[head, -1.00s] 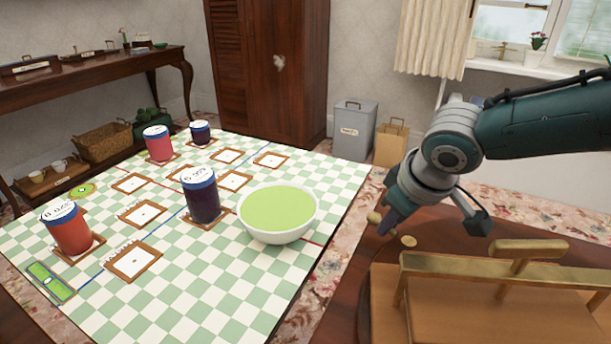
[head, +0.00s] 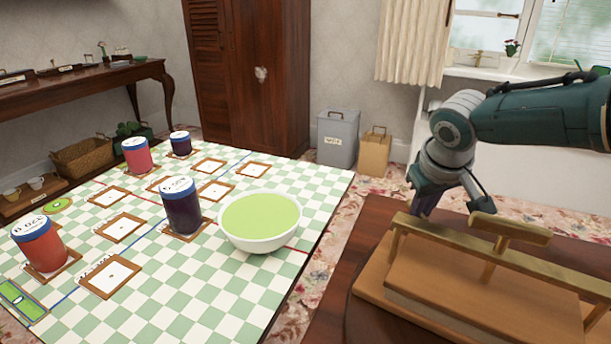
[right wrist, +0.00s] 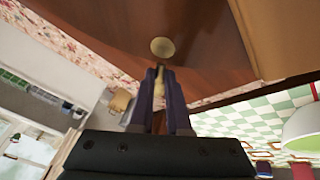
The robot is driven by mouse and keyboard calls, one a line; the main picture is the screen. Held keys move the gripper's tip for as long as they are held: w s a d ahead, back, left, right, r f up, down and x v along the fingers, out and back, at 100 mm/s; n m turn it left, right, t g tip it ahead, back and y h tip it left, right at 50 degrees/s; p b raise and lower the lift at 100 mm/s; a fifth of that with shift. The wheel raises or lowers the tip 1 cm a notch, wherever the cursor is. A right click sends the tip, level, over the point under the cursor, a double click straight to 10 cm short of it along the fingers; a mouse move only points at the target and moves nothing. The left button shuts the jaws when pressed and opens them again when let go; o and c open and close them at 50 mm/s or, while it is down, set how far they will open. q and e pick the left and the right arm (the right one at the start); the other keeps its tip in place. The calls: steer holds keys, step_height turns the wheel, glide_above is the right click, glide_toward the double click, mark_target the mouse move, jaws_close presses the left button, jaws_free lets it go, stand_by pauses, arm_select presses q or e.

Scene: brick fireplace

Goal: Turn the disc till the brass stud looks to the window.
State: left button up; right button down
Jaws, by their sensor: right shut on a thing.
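The dark wooden disc (head: 357,317) shows as a curved edge at lower right in the head view, mostly hidden under a tan wooden block. A round brass-coloured stud (right wrist: 162,47) lies just beyond my fingertips in the right wrist view; in the head view I cannot make it out. My right gripper (head: 421,212) is low behind the block. In the right wrist view its jaws (right wrist: 158,72) are shut on a small pale knob (right wrist: 158,86), partly hidden between the fingers. The window (head: 548,38) is at upper right. My left gripper is not in view.
At left, a checkered table (head: 215,290) bears a green-filled bowl (head: 260,217) and several jars. A grey bin (head: 337,140) and paper bag (head: 375,153) stand behind.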

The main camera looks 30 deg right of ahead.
steer(key=s+d+m, duration=0.1)
steer(key=d, duration=0.1)
steer(key=s+d+m+g, duration=0.1)
steer(key=d+m, duration=0.1)
steer(key=d, duration=0.1)
steer(key=s+d+m+h, duration=0.1)
steer(key=s+d, duration=0.1)
steer(key=d, duration=0.1)
steer(key=shift+d+m+g+b, duration=0.1)
steer(key=shift+m+g+b, duration=0.2)
steer(key=shift+m+b, duration=0.1)
steer(key=shift+s+d+m+g+h, duration=0.3)
steer(key=shift+s+d+m+g, duration=0.2)
steer(key=shift+s+d+m, duration=0.7)
steer(key=shift+s+d, duration=0.15)
steer(key=shift+d, duration=0.1)
steer(key=c, duration=0.9)
jaws_free()
